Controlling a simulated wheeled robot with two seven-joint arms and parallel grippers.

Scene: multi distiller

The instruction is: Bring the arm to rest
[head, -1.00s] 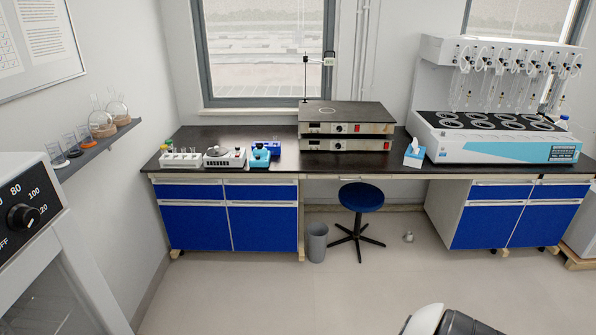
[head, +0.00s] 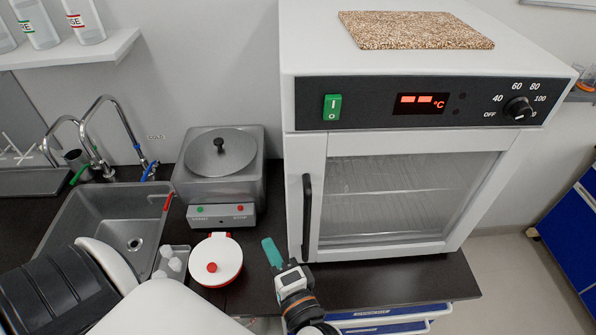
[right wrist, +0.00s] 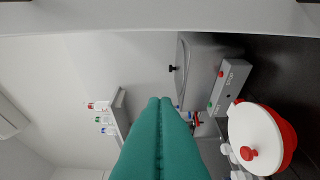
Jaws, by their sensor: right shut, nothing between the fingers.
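My right gripper (head: 272,252) has teal fingers and shows in the head view just in front of the lower left corner of the white oven (head: 304,150). Its fingers are shut with nothing between them. In the right wrist view the teal fingers (right wrist: 160,104) are together and point into open space. My left gripper is not in view.
A white pot with a red knob (head: 217,262) stands left of my right gripper. Behind it is a grey water bath (head: 220,165) with a lid. A sink (head: 105,215) with taps is further left. A cork mat (head: 415,30) lies on the oven.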

